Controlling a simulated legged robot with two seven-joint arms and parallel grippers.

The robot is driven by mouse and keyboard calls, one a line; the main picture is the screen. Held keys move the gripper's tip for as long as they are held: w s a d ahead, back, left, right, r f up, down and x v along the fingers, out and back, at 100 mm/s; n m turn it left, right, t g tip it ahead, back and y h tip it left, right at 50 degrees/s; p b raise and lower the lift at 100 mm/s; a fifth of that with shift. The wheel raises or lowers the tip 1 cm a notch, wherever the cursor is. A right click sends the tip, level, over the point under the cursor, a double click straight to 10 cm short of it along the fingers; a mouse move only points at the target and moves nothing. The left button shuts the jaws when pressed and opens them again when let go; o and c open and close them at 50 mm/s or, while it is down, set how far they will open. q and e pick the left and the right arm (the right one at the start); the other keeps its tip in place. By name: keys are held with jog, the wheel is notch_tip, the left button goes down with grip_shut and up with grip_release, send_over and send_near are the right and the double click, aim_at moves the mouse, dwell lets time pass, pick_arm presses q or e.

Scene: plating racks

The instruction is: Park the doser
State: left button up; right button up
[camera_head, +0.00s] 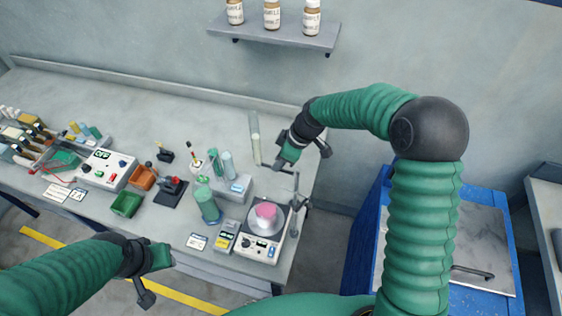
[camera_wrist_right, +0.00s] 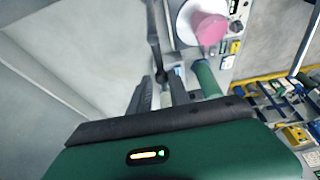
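I cannot tell for sure which item is the doser. A small dark device with a red top (camera_head: 174,184) stands mid-bench on a black base. My right gripper (camera_head: 284,158) is over the right end of the bench, beside a tall pale tube (camera_head: 255,148) and behind the hotplate. In the right wrist view its two dark fingers (camera_wrist_right: 162,88) stand apart; a pale piece shows between them, and I cannot tell whether they touch it. My left gripper (camera_head: 162,257) is in front of the bench's front edge; its fingers are too small to read.
A hotplate (camera_head: 258,246) carries a pan with a pink item (camera_head: 265,211), with a thin stand post (camera_head: 295,195) close to my right gripper. Green cylinders (camera_head: 207,205), trays (camera_head: 126,204) and a control box (camera_head: 105,168) fill the bench. A bottle shelf (camera_head: 275,37) hangs above.

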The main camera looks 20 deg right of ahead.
jog(key=shift+o, duration=1.1)
jog(key=shift+w+r, duration=0.1)
jog(key=shift+o, duration=0.6)
jog(key=shift+a, duration=0.1)
jog(key=shift+r, duration=0.15)
jog(key=b+v, duration=0.3)
jog(key=v, duration=1.3)
